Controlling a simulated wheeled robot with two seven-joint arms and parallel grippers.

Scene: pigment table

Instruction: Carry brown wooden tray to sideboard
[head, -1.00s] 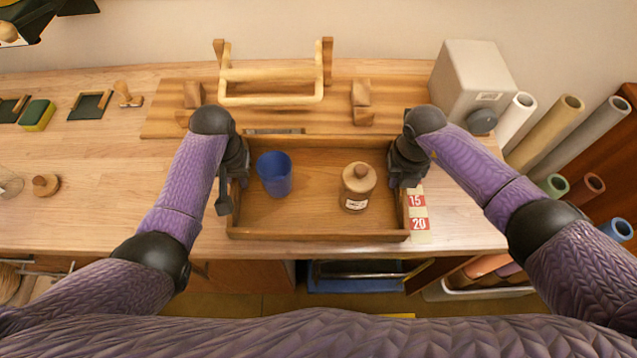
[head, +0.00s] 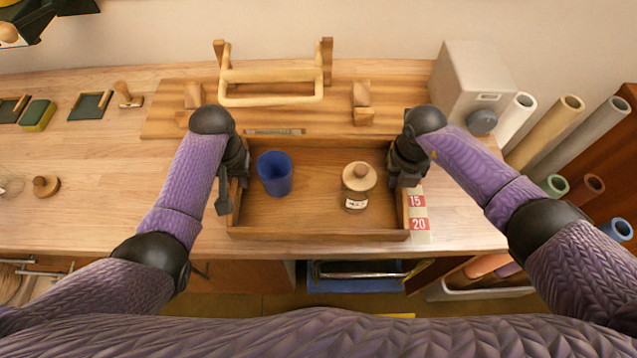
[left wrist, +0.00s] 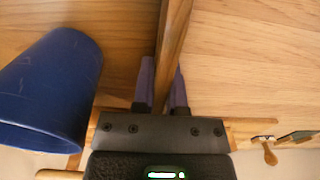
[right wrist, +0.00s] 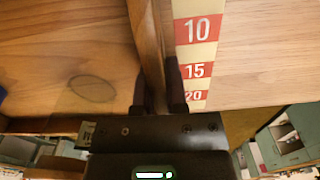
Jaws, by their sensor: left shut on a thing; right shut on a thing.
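The brown wooden tray (head: 320,234) is level in front of me at the table's front edge. A blue cup (head: 275,174) stands in its left half, and a jar with a wooden knobbed lid (head: 358,188) stands in its right half. My left gripper (head: 236,178) is shut on the tray's left wall; the left wrist view shows the fingers (left wrist: 162,88) on both sides of that wall. My right gripper (head: 405,178) is shut on the right wall, with its fingers (right wrist: 158,90) either side of it. I cannot tell whether the tray touches the table.
A wooden board with a pale frame (head: 270,101) lies just behind the tray. A grey box (head: 470,88) stands back right, beside rolled tubes (head: 560,120). A red-and-white scale strip (head: 418,212) is right of the tray.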

